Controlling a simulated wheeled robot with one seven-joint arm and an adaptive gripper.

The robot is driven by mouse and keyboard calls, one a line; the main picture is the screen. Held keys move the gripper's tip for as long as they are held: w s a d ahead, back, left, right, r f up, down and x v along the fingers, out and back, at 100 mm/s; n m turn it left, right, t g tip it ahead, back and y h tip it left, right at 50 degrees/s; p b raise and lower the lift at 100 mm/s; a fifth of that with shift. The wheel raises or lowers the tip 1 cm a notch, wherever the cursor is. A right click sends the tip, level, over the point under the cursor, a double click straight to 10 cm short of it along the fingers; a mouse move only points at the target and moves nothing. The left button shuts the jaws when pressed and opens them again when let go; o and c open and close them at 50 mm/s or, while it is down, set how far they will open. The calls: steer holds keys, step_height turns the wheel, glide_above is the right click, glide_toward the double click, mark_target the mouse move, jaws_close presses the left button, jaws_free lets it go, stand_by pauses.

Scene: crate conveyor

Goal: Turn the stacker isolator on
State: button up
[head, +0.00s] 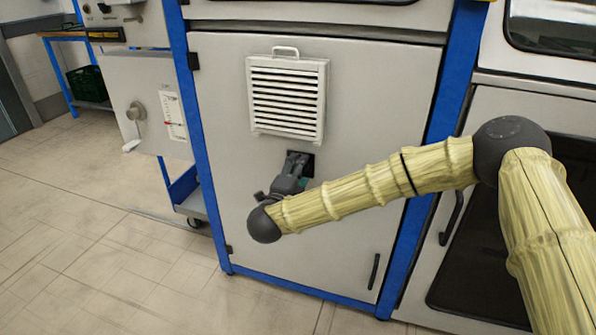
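My gripper (297,163) reaches to the grey cabinet door in the middle of the head view, just below a louvred vent. Its fingertips are at a dark square fitting (308,162) on the door, which may be the stacker isolator; no readable label confirms this. The gripper covers most of the fitting, so its handle and position are hidden. A small green patch shows beside the gripper. I cannot tell whether the fingers touch anything or how far apart they are.
The white louvred vent (288,95) with a top handle sits right above my gripper. A round grey knob (136,111) and a red-marked label (173,115) are on the left panel. A door handle (374,271) is at lower right. The floor at left is mostly clear.

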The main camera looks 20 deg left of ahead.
stand_by(0.4)
steer(key=o, duration=1)
steer(key=shift+d, duration=0.1)
steer(key=s, duration=1.2)
steer(key=shift+a, duration=0.25)
steer(key=shift+f, duration=0.1)
